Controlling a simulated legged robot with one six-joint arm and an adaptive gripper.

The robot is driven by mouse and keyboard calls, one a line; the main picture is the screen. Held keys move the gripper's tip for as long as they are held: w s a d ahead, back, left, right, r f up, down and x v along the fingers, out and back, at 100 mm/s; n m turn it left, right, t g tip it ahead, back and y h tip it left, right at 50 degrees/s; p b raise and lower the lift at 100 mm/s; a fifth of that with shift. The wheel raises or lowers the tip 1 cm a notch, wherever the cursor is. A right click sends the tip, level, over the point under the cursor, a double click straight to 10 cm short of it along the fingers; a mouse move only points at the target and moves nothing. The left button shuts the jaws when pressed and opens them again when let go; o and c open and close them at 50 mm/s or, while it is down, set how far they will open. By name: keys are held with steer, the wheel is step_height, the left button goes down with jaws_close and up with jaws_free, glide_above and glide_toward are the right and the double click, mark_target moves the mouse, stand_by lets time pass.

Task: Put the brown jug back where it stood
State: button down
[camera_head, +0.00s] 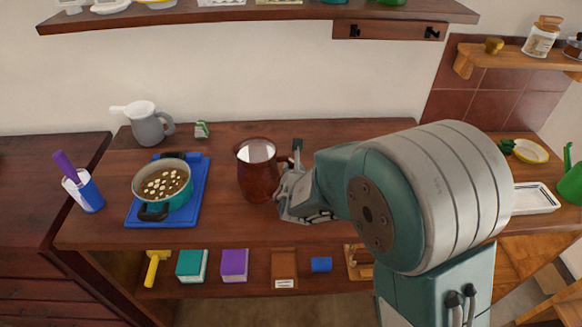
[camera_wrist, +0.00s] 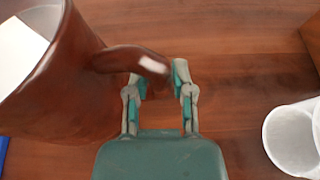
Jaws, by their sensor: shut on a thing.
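The brown jug (camera_head: 258,178) is glossy red-brown and looks white inside its mouth. It is upright at the middle of the wooden counter; I cannot tell whether its base touches the wood. My gripper (camera_head: 290,183) is at the jug's right side, shut on its handle. In the wrist view the jug (camera_wrist: 75,85) fills the left side, and its handle reaches between the fingers of my gripper (camera_wrist: 158,82). My arm hides the counter to the right of the jug in the head view.
A teal pot (camera_head: 165,190) of soup stands on a blue mat (camera_head: 190,215) to the left, with a grey pitcher (camera_head: 147,125) behind. White cups (camera_wrist: 292,138) lie right in the wrist view. A shelf (camera_head: 250,22) runs above. Counter between mat and jug is clear.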

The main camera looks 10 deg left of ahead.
steer(key=shift+d+r, duration=0.1)
steer(key=shift+r, duration=0.05)
steer(key=shift+a, duration=0.2)
steer(key=c, duration=0.7)
jaws_free()
steer(key=shift+a+f, duration=0.25)
steer(key=shift+o, duration=1.1)
steer(key=shift+a, duration=0.3)
steer(key=shift+d+r, duration=0.1)
steer(key=shift+d, duration=0.35)
steer(key=shift+s+d+r, duration=0.1)
steer(key=shift+r, duration=0.05)
steer(key=v, duration=1.1)
steer(key=shift+s, duration=0.4)
